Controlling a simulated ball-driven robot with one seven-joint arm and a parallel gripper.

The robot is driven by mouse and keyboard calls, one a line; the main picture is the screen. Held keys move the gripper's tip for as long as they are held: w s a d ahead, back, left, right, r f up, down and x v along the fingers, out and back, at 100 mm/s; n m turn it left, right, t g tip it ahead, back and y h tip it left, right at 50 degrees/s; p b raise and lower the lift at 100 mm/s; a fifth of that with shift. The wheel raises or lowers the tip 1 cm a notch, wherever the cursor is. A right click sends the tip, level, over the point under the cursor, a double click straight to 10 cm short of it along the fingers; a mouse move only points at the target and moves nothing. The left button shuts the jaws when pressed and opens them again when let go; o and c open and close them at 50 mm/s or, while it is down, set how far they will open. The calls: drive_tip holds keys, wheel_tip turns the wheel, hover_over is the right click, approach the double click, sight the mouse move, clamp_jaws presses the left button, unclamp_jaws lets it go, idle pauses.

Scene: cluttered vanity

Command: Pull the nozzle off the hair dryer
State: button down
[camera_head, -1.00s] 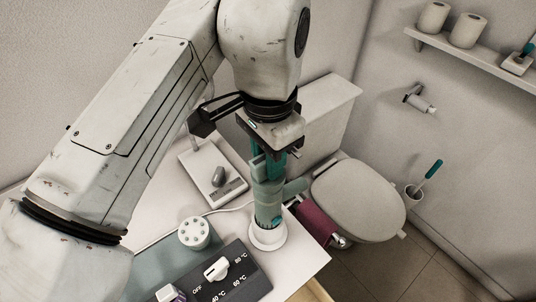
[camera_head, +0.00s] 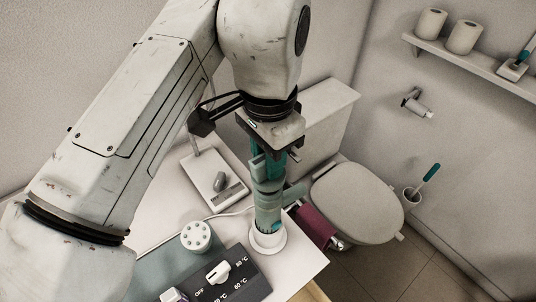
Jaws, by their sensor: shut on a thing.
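The teal hair dryer (camera_head: 268,205) stands upright with its lower end in a round white holder (camera_head: 282,243) near the front right edge of the vanity. A stub that looks like its handle (camera_head: 294,194) sticks out to the right. My gripper (camera_head: 268,160) is directly above the dryer, pointing down, and is shut on its upper end. The fingers overlap the dryer there, so the nozzle cannot be clearly told from the body.
A control panel (camera_head: 255,285) with a white knob and a white holed cup (camera_head: 196,237) stand left of the dryer. A white scale-like tray (camera_head: 205,170) lies behind. A white cord crosses the counter. A maroon towel (camera_head: 314,226) and the toilet (camera_head: 357,200) are to the right.

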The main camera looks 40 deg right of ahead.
drive_tip(key=shift+r+p, duration=1.5)
drive_tip(key=shift+r, duration=0.4)
drive_tip(key=shift+f, duration=0.1)
